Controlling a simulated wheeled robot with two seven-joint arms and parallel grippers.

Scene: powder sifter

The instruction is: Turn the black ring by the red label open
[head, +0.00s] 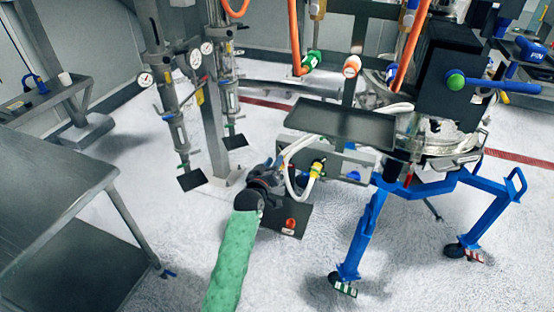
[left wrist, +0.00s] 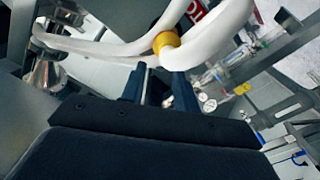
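A red label (left wrist: 196,12) with white lettering shows at the top of the left wrist view, partly cut off and behind a white hose. A yellow fitting (left wrist: 166,41) sits on the white hoses just beyond my left fingertips; it also shows in the head view (head: 318,167). In the head view my left gripper (head: 278,172) is beside the white hoses, left of the yellow fitting.
White hoses (head: 290,158) loop close around my left gripper. A dark flat tray (head: 342,122) is above and right of it. A box with a red button (head: 290,223) stands below. A blue-legged frame (head: 365,232) is to the right, a grey table (head: 55,215) to the left.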

